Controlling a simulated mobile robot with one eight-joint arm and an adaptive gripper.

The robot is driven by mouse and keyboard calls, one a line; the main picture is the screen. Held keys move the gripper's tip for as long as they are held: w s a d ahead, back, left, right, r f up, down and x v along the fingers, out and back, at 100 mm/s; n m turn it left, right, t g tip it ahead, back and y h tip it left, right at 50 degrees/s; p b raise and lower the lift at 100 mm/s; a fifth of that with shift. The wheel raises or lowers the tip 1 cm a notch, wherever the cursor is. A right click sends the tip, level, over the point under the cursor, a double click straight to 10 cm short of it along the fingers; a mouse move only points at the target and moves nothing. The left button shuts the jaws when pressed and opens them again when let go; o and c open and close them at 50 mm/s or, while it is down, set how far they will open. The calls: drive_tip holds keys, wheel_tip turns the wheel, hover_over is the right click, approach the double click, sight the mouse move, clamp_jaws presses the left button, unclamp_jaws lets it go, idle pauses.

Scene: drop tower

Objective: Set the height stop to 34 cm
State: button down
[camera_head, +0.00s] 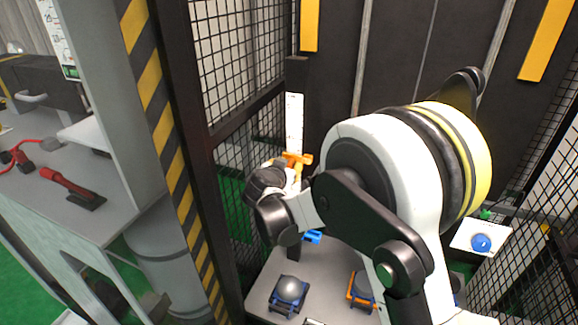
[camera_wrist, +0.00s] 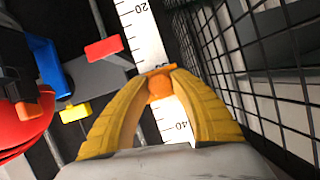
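The orange height stop (camera_head: 297,160) sits on an upright white scale (camera_head: 294,115) at the back of the caged tower. In the wrist view the scale (camera_wrist: 143,35) shows numbers 20 and 40, with a partly covered mark near 30 by the stop's edge. The stop's orange knob (camera_wrist: 160,88) lies between the yellow fingers of my gripper (camera_wrist: 162,76), which close in on both sides of it. The stop's exact reading is hidden by the fingers. In the head view my arm covers much of the tower and the fingers are hard to see.
Below, a grey platform holds a grey ball (camera_head: 289,284) in a blue cradle and an orange cradle (camera_head: 360,298). A blue button (camera_head: 481,243) is at right. Mesh walls (camera_wrist: 275,70) stand close beside the scale. A bench with a red lever (camera_head: 72,187) is at left.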

wheel_tip(320, 180, up, 4)
drive_tip(key=shift+r+p, duration=0.15)
drive_tip(key=shift+p, duration=1.05)
drive_tip(key=c, duration=1.1)
unclamp_jaws()
drive_tip(key=shift+w+f, duration=0.1)
drive_tip(key=shift+f, duration=0.1)
drive_tip(key=v, duration=1.2)
